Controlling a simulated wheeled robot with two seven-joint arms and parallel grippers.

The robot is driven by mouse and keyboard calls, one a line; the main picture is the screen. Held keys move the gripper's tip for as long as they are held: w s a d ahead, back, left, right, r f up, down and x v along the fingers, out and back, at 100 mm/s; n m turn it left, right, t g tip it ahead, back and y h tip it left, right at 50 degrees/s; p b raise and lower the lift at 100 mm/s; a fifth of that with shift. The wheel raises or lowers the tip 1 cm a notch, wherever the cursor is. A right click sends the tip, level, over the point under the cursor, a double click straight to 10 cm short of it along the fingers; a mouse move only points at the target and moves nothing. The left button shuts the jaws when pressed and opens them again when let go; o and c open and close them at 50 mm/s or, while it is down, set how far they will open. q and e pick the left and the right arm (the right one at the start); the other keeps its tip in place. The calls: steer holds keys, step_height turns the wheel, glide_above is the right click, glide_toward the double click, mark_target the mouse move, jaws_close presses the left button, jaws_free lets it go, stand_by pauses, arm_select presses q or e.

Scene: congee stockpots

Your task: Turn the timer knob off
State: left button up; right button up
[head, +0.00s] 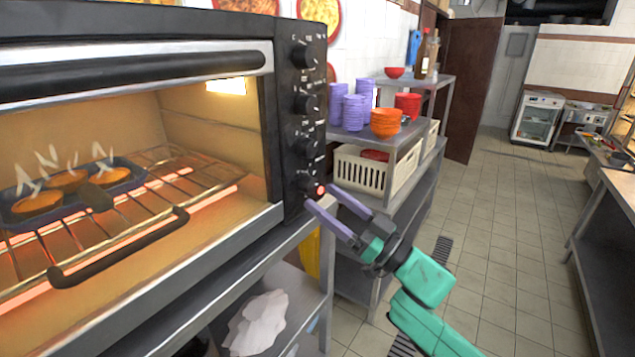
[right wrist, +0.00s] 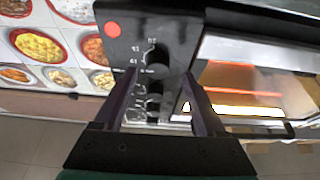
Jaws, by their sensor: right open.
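The oven (head: 276,130) has a black side panel with several dark knobs in a column. The lowest knob (head: 305,183), by a lit red light (head: 319,191), has number marks around it in the right wrist view (right wrist: 156,57); I take it as the timer knob. My right gripper (head: 320,196) is open and empty, its purple fingers pointing at this low part of the panel. In the right wrist view the knob shows between and just beyond the fingertips (right wrist: 160,78); I cannot tell whether they touch it. My left gripper is out of view.
The oven's glass front shows a tray (head: 125,181) of steaming food on a wire rack (head: 200,190). A metal shelf (head: 398,140) with purple and orange bowls and a white basket (head: 362,169) stands right of the oven. The tiled floor (head: 490,230) is open.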

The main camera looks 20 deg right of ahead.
mark_target(308, 185)
steer(key=shift+x, duration=0.95)
steer(key=shift+w+a+r+p, duration=0.1)
steer(key=shift+w+a+p, duration=0.1)
steer(key=shift+w+p, duration=0.25)
jaws_close()
